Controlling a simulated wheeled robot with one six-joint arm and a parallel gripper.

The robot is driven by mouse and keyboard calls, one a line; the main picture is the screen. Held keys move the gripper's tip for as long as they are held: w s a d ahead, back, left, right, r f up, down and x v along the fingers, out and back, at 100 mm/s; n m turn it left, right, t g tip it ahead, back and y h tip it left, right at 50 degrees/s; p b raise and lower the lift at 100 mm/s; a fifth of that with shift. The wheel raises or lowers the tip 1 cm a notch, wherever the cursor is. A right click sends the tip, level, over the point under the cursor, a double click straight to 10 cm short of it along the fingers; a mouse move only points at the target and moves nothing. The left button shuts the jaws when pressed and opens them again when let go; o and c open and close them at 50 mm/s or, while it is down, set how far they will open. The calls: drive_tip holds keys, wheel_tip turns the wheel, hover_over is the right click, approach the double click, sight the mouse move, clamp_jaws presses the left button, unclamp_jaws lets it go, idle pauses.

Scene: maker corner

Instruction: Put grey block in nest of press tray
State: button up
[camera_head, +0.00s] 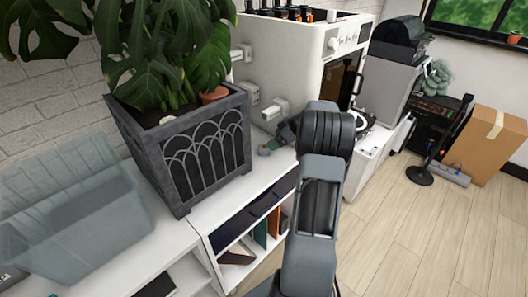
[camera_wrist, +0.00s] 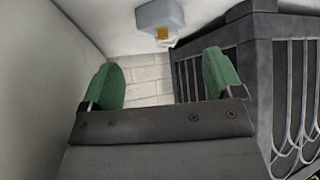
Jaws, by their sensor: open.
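My gripper (camera_wrist: 164,80) is open in the wrist view, its two green-padded fingers spread with nothing between them. It faces a white brick wall in the gap beside a dark planter. In the head view my dark grey arm rises in front of the counter, and part of the gripper (camera_head: 282,137) shows low behind it, close to the white counter between the planter and the white machine. I cannot make out a grey block or a press tray in either view. The arm hides part of the counter.
The dark planter (camera_head: 178,166) with a large leafy plant stands left of the gripper; it is close on the right in the wrist view (camera_wrist: 258,60). A white machine (camera_head: 318,62) stands behind. A translucent bin (camera_head: 75,215) is at left. Wall fittings (camera_head: 275,112) jut out.

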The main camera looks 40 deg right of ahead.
sight(264, 145)
drive_tip(key=shift+p+x, duration=0.4)
drive_tip(key=shift+x, duration=2.7)
drive_tip(key=shift+s, duration=0.1)
drive_tip(key=shift+c, duration=0.3)
drive_tip(key=c, duration=1.2)
drive_tip(key=shift+a+r, duration=0.1)
